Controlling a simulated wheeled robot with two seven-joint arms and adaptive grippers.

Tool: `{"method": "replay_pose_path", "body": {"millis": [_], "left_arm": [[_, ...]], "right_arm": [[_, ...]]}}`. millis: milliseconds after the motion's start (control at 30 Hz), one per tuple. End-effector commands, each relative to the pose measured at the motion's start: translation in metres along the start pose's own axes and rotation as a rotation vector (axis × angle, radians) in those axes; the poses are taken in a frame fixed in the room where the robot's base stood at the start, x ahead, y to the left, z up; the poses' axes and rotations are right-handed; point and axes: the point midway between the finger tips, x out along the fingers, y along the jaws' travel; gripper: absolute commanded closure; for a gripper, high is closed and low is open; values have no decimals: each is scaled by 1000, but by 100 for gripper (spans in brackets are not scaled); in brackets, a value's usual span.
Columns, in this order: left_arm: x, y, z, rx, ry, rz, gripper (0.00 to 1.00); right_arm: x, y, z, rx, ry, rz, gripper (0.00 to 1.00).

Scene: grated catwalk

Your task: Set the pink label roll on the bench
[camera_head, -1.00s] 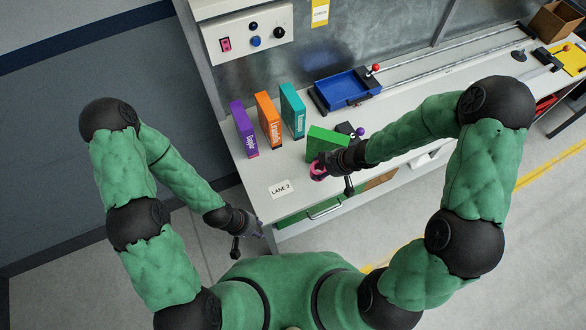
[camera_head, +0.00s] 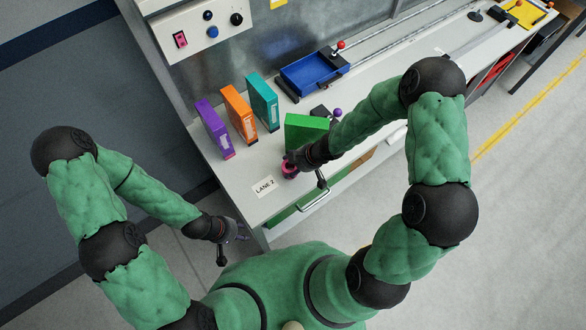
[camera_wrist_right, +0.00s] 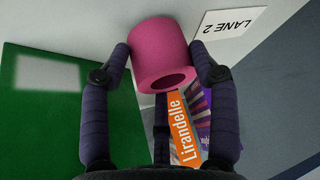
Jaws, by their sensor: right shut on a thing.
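The pink label roll (camera_wrist_right: 160,50) is held between the two fingers of my right gripper (camera_wrist_right: 161,65), one finger on each side of it. In the head view the roll (camera_head: 289,170) shows as a small pink ring at the tip of my right gripper (camera_head: 292,164), over the front part of the bench (camera_head: 212,162). I cannot tell whether the roll touches the bench top. My left gripper (camera_head: 236,236) hangs in front of the bench's left end, apart from it. Its fingers are too small to tell open from shut.
Purple (camera_head: 214,128), orange (camera_head: 239,114) and teal (camera_head: 263,102) boxes stand behind the roll. The "LANE 2" card (camera_head: 264,187) is to the left. A blue tray (camera_head: 314,78) sits further back.

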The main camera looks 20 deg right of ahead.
Motion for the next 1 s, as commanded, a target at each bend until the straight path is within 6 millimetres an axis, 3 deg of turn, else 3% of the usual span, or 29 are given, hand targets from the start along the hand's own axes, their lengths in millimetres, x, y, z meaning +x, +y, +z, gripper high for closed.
{"method": "replay_pose_path", "body": {"millis": [100,500,533,600,1000], "left_arm": [[7,-2,0,0,0,0,60],[8,-3,0,0,0,0,60],[8,-3,0,0,0,0,60],[7,-3,0,0,0,0,60],[5,-2,0,0,0,0,60]], "right_arm": [[10,1,5,0,1,2,73],[12,0,6,0,1,1,73],[11,0,6,0,1,1,31],[11,0,6,0,1,1,15],[9,0,5,-1,1,1,15]]}}
